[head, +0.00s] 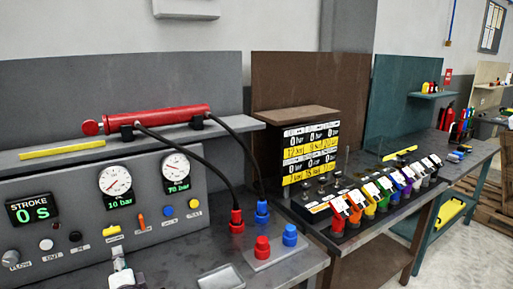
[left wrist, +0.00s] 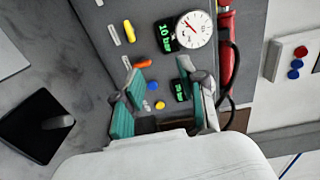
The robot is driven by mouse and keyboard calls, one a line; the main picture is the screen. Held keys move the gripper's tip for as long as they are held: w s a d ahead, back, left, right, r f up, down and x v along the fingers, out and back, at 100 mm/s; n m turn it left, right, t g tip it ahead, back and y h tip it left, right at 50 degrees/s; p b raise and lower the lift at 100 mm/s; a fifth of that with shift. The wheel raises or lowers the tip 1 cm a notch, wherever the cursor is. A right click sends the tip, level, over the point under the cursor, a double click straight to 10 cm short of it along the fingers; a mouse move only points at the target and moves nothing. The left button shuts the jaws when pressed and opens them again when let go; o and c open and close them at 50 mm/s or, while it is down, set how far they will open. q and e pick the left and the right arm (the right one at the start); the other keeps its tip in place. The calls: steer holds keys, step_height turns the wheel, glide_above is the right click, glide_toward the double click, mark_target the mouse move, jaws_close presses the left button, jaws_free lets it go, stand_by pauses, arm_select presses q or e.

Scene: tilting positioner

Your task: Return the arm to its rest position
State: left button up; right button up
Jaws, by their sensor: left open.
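My left gripper (head: 119,262) shows at the bottom of the head view, in front of the grey control panel (head: 80,200). Only a small pale part of it is visible there. In the left wrist view the left gripper (left wrist: 162,82) has its two teal-padded fingers spread apart with nothing between them. The panel face, with an orange lever (left wrist: 142,64), a blue button (left wrist: 153,86) and a yellow button (left wrist: 160,105), lies beyond the fingertips. I cannot tell whether the fingers touch the panel. My right gripper is in neither view.
A red cylinder (head: 160,118) with black hoses lies on the shelf above the panel. Red and blue connectors (head: 262,246) stand on a plate right of it. A row of coloured levers (head: 385,192) stands on the neighbouring bench. A shallow tray (head: 221,277) lies at the bench front.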

arm_select(q)
steer(key=s+f+n+g+h, duration=0.2)
steer(key=s+f+n+g, duration=0.1)
steer(key=s+f, duration=0.4)
steer(key=s+d+f+n+g+h, duration=0.25)
steer(key=s+d+f, duration=0.2)
steer(key=s, duration=0.45)
steer(key=s+d+f+n+g+h, duration=0.25)
steer(key=s+d, duration=0.25)
steer(key=s, duration=0.4)
steer(key=s+d+f+n+g+h, duration=0.1)
steer(key=s+d+f+g+h, duration=0.25)
steer(key=s, duration=0.55)
step_height(320, 180, down, 30)
steer(key=g+b, duration=0.1)
steer(key=b, duration=0.4)
steer(key=s+a+f+b, duration=0.1)
steer(key=s+f+b, duration=0.1)
steer(key=s+f, duration=0.6)
steer(key=s+a+f+g+y+b, duration=0.1)
steer(key=s+f+b, duration=0.2)
steer(key=s+f, duration=0.6)
step_height(320, 180, down, 5)
steer(key=shift+s+a+f, duration=0.2)
steer(key=shift+s, duration=0.05)
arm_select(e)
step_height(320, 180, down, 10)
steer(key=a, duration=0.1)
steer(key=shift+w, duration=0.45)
